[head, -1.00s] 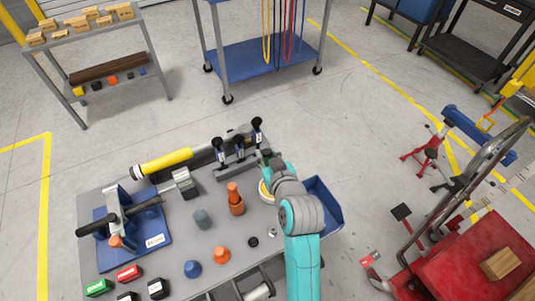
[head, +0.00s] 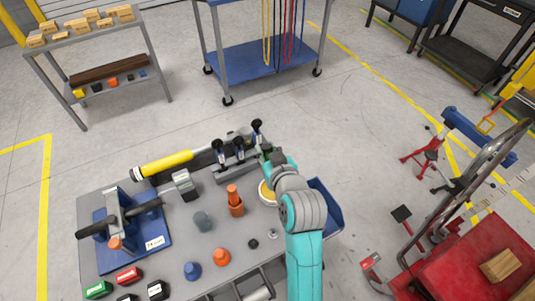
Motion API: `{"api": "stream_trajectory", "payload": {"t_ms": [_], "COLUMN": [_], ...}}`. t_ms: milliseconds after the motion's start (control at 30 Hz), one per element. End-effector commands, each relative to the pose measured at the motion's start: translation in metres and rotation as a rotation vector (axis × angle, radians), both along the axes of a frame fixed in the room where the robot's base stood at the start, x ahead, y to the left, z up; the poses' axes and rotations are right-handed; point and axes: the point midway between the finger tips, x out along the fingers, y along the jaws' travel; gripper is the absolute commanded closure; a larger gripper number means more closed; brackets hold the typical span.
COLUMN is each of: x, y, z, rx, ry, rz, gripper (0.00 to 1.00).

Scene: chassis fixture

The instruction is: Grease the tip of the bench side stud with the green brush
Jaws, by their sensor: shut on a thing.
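My gripper (head: 272,158) is at the back right of the grey bench, beside the right end of a grey rack (head: 232,176) and mostly hidden by my own wrist. A small dark green thing at its jaws looks like part of the green brush (head: 266,151); its bristles are hidden. On the left, a blue plate (head: 97,236) carries a grey upright fixture (head: 125,228) with dark side arms and an orange-brown end (head: 114,243). I cannot tell which part is the bench side stud.
Several black-topped tools (head: 238,146) stand at the rack. A yellow-rimmed round tub (head: 266,192) is partly under my arm, with a blue bin (head: 329,208) to its right.

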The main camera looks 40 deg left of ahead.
Motion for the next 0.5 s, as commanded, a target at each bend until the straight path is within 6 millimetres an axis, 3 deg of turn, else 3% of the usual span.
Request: {"api": "stream_trajectory", "payload": {"t_ms": [500], "x": [0.0], "y": [0.0], "z": [0.035], "rx": [0.001], "ry": [-0.002], "rz": [0.0], "gripper": [1.0]}}
